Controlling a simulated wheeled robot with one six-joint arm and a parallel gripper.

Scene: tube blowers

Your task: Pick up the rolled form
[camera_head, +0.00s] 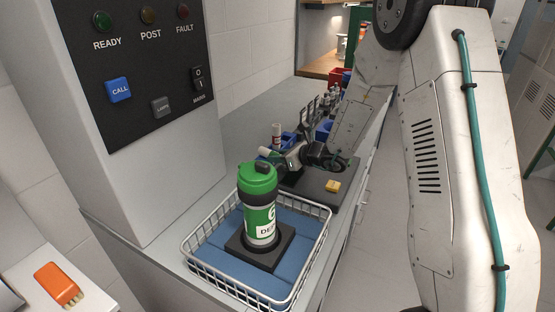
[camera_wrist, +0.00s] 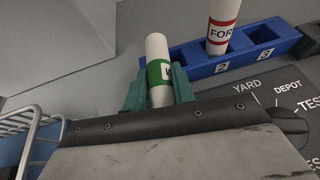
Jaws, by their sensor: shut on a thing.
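A rolled form (camera_wrist: 157,50), a white roll with a green band and a partly hidden letter, stands between the teal jaws of my gripper (camera_wrist: 159,87). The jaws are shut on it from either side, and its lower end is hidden. In the head view the roll's pale end (camera_head: 265,151) points left out of my gripper (camera_head: 289,158). A second roll (camera_wrist: 224,18), white with a red band reading "FOR", stands upright in the blue slotted rack (camera_wrist: 185,58); it also shows in the head view (camera_head: 277,136).
A green-lidded canister (camera_head: 260,205) stands on a black base in a white wire basket (camera_head: 190,262) in front of my gripper. A dark board (camera_wrist: 262,110) with white lettering and a yellow block (camera_head: 333,186) lie beside it. A grey cabinet with buttons (camera_head: 118,89) rises at left.

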